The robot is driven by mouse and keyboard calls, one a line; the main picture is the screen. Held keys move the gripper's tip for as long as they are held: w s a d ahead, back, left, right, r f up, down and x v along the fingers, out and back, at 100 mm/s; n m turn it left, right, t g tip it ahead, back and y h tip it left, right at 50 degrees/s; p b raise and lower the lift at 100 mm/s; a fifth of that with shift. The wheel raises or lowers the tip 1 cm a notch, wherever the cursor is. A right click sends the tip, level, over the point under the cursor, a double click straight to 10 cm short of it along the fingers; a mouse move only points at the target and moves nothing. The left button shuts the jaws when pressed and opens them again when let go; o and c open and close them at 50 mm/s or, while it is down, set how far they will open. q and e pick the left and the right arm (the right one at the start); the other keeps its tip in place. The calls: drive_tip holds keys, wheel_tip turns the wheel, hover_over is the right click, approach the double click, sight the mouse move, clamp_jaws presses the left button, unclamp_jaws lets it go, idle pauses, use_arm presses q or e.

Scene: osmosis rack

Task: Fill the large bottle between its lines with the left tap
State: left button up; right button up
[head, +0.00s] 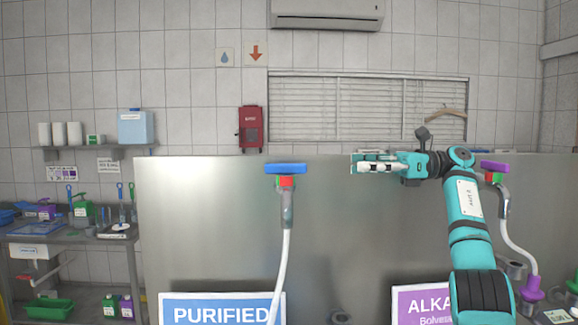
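The left tap (287,190) stands in front of the steel panel, with a blue bar handle, a red and green part under it, a grey body and a white hose running down. A blue sign reading "PURIFIED" (222,310) is below it. My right gripper (356,164) is to the right of the tap, pointing left, apart from the blue handle. Its fingers show edge-on, so I cannot tell if they are open; nothing shows between them. My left gripper is out of view. I cannot make out the large bottle or its lines.
The right tap (495,177) has a purple handle and a white hose, partly behind my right arm. A purple sign reading "ALKA" (420,307) is below. A steel panel (190,220) stands behind. A side table (30,237) with bottles and tools is at left, under a shelf (95,150).

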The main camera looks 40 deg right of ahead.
approach(286, 165)
drive_tip(key=x, duration=0.9)
drive_tip(key=shift+w+a+p, duration=0.1)
drive_tip(key=shift+w+p, duration=0.3)
drive_tip(key=shift+w+a, duration=0.1)
drive_tip(key=shift+w, duration=0.1)
